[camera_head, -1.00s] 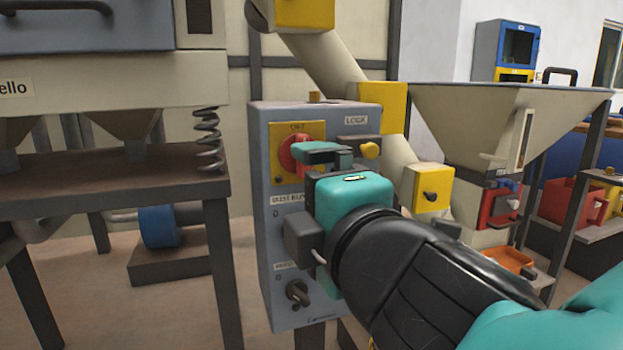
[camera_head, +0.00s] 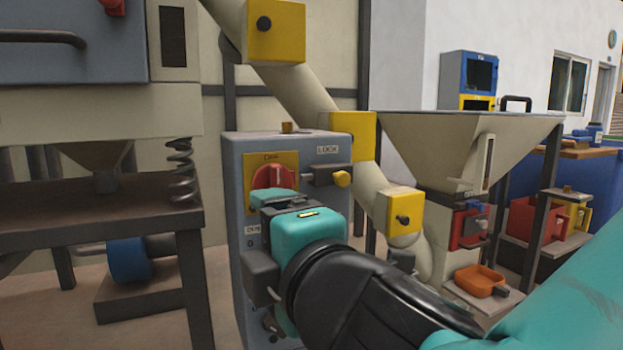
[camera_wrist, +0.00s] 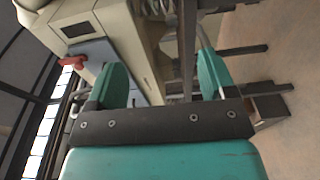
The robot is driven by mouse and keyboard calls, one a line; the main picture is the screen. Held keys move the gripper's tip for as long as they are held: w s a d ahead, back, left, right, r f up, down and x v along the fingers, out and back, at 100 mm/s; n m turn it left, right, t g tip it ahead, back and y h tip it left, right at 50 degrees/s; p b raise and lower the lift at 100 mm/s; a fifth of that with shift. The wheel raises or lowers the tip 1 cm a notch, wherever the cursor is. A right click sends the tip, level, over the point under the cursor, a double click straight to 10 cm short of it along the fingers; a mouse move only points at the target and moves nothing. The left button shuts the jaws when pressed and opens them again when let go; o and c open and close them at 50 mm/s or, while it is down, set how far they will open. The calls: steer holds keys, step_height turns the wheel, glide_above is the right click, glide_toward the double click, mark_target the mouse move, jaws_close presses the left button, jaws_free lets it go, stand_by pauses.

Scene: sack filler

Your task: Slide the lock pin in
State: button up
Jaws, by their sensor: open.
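The lock pin has a yellow knob (camera_head: 341,179) and sits in a dark bracket (camera_head: 322,173) below the LOCK label, on the upper right of the grey control box (camera_head: 335,148). I cannot tell how far in the pin sits. The red rotary switch (camera_head: 272,177) is on a yellow plate to its left. My gripper (camera_head: 273,200) is open and empty, in front of the box just below the switch, left of and below the yellow knob. In the wrist view its two teal fingers (camera_wrist: 161,72) stand apart, and the lock pin is not visible there.
A dark table (camera_head: 100,205) with a cream machine stands left. A sloping cream pipe (camera_head: 305,85) with yellow clamps passes behind the box. My arm covers the box's lower part.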

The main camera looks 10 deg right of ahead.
steer(key=w+d+f+m+g+h, duration=0.1)
steer(key=d+m, duration=0.1)
steer(key=w+d+f+m+g+h+p, duration=0.1)
steer(key=d+f+h, duration=0.1)
steer(key=shift+w+f+m, duration=0.15)
steer(key=shift+f+m, duration=0.05)
steer(key=shift+m, duration=0.2)
steer(key=c, duration=0.7)
steer(key=d+f+m+g, duration=0.1)
steer(key=f+g, duration=0.1)
steer(key=d+f+m+g+h+p, duration=0.1)
steer(key=d+f+m+g, duration=0.1)
steer(key=s+d+f+m+g, duration=0.1)
steer(key=d+f+m, duration=0.1)
steer(key=shift+g+p, duration=0.3)
steer(key=shift+g, duration=0.1)
jaws_close()
steer(key=s+r+m+g+y+p, duration=0.1)
steer(key=s+m+g+y+p, duration=0.1)
steer(key=s+m+g, duration=0.3)
steer(key=s+d+g+y, duration=0.1)
steer(key=s+g, duration=0.3)
steer(key=s, duration=0.3)
steer(key=shift+s+r+p, duration=0.3)
steer(key=shift+s, duration=0.1)
steer(key=shift+a, duration=0.1)
